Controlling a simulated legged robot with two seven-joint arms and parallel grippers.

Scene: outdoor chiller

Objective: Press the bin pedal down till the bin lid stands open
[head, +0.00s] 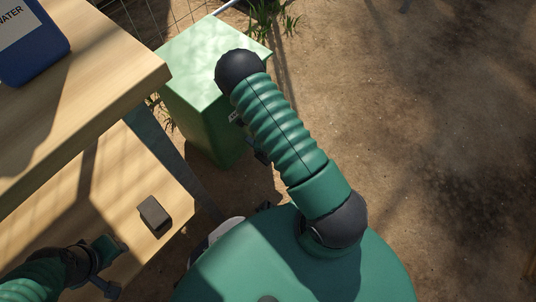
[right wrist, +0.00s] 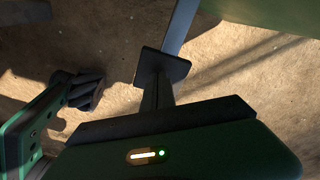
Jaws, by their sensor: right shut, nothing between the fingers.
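The green bin (head: 205,75) stands on the ground beyond the table, its flat lid shut in the head view. Part of its green side shows at the top right of the right wrist view (right wrist: 265,12). I cannot make out the pedal for sure. A pale grey bar (right wrist: 180,28) runs up beside the bin, behind my fingertips; I cannot tell whether it is the pedal or a table leg. My right gripper (right wrist: 163,68) is shut and empty, low over the ground. In the head view my right arm mostly hides it. My left gripper (head: 112,268) is over the lower bench, its fingers unclear.
A wooden table (head: 110,85) with a blue water container (head: 35,40) is at the left. A lower wooden bench (head: 75,205) holds a small dark block (head: 154,213). A wire fence and grass are behind the bin. Bare ground (head: 430,130) on the right is free.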

